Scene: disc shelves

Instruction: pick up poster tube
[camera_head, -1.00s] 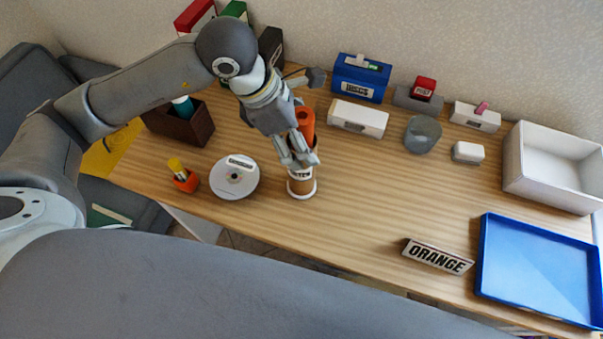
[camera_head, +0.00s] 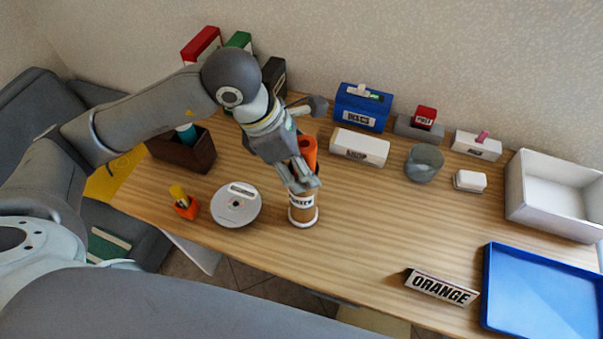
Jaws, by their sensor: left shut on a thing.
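The poster tube (camera_head: 303,212) is a tan upright cylinder with a white ring at its foot and a white, partly covered label. It stands on the wooden table near its front edge. My left gripper (camera_head: 305,184) reaches down from the upper left and is shut on the poster tube, hiding its upper part. An orange cylinder (camera_head: 309,150) with a dark opening shows just behind the fingers; I cannot tell if it joins the tube. My right gripper is not in view.
A white disc (camera_head: 234,210) and an orange holder (camera_head: 187,208) lie to the left. A white box (camera_head: 360,147) and a grey cup (camera_head: 424,164) stand behind right. An ORANGE sign (camera_head: 442,288) and a blue tray (camera_head: 540,295) are at front right. The middle right is clear.

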